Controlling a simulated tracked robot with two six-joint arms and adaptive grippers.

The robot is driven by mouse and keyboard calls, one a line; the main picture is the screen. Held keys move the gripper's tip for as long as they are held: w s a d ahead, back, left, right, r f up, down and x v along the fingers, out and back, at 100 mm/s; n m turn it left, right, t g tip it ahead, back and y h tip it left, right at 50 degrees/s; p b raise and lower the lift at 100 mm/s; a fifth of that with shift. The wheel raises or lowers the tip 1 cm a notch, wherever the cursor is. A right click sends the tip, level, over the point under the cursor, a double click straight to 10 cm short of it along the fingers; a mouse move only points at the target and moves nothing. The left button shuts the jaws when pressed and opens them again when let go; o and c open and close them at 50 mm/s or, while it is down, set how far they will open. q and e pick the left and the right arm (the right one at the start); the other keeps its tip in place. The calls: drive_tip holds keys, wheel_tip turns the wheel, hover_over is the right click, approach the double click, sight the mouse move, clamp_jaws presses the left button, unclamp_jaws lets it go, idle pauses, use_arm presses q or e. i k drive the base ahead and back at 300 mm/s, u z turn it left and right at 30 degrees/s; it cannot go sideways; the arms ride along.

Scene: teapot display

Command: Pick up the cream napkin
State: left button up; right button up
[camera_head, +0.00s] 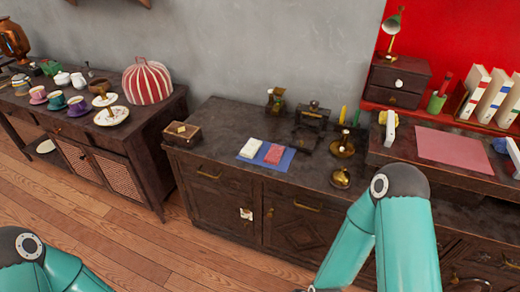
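The cream napkin (250,148) is a small, pale folded rectangle. It lies on the left part of a blue mat (285,163) on top of the dark cabinet, in the middle of the head view. A red folded napkin (274,154) lies on the same mat, just to its right. My teal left arm shows only at the lower left corner, and my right arm rises from the bottom edge right of centre. Both grippers are outside the picture. Neither arm link covers the cream napkin.
A small dark box (181,134) stands left of the mat. A black stand (312,116) and brass pieces (340,178) stand behind and right. A sideboard with cups (77,105) and a striped cosy (147,82) is at the left. The cabinet top (222,122) left of the mat is clear.

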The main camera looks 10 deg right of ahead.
sight(252, 147)
drive_tip(key=z, duration=0.1)
drive_tip(key=i, duration=1)
drive_tip(key=u, duration=0.1)
